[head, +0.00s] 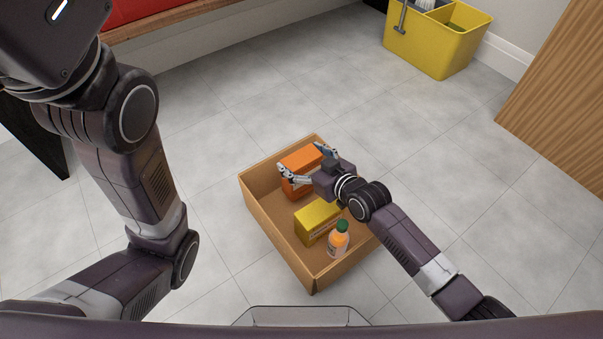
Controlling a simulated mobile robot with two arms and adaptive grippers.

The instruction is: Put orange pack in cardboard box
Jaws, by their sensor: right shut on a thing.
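The cardboard box (270,228) stands open on the floor in the head view. The orange pack (299,160) is inside the box's outline, near its far end. My right gripper (305,163) reaches in from the right and is shut on the orange pack, with one finger on each side of it. The fingers hide part of the pack, and I cannot tell whether its underside touches the box floor. My left arm fills the left of the view, and its fingers are out of the picture.
A yellow mop bucket (435,42) stands at the back right, by a wooden panel (560,95). A red-topped bench (140,12) is at the back left. The tiled floor around the box is clear.

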